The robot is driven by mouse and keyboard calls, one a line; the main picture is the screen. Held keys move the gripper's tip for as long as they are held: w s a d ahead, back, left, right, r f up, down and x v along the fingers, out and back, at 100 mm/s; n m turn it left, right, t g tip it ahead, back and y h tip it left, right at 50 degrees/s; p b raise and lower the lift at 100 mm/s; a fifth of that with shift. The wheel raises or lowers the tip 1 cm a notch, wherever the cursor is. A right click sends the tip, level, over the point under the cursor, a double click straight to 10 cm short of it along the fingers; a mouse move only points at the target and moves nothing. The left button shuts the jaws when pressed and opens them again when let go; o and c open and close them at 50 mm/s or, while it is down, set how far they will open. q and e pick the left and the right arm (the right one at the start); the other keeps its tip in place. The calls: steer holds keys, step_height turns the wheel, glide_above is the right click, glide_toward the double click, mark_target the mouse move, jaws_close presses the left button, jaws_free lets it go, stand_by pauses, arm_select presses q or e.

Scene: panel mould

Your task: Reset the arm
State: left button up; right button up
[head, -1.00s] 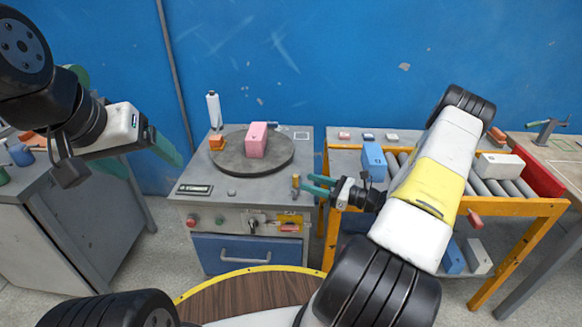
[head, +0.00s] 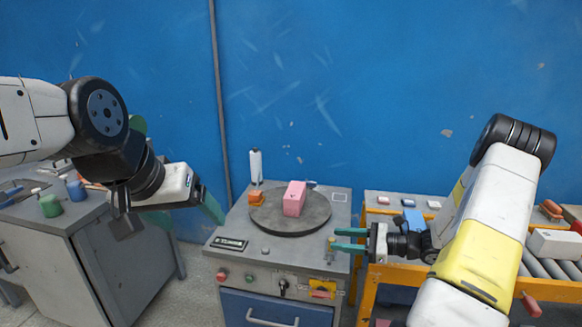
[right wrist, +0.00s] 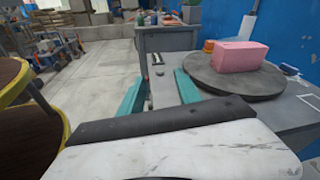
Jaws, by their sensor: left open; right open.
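My right gripper (head: 350,240) is open and empty in front of the right side of the grey machine cabinet (head: 280,256). In the right wrist view its two green fingers (right wrist: 158,93) are spread with nothing between them. My left gripper (head: 190,208) is open, left of the cabinet, and I see nothing held in it. A pink block (head: 294,199) lies on the round dark plate (head: 310,219) on top of the cabinet. The pink block also shows in the right wrist view (right wrist: 238,56), apart from the fingers.
An orange block (head: 255,196) and a white bottle (head: 255,166) stand at the plate's left. A roller conveyor (head: 545,262) with an orange frame is at the right, carrying a white box (head: 555,244). A grey bench (head: 70,240) stands at the left. Open floor lies left of the cabinet.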

steer(key=s+a+r+n+g+h, duration=0.2)
steer(key=s+a+r+n+g, duration=0.4)
steer(key=r, duration=0.3)
steer(key=s+r+n+t+h, duration=0.5)
steer(key=s+r+n+h, duration=0.5)
steer(key=s+r+n, duration=0.5)
steer(key=shift+s+d+r+t+h, duration=0.3)
steer(key=shift+s+d+r, duration=0.1)
steer(key=shift+s+r, duration=0.1)
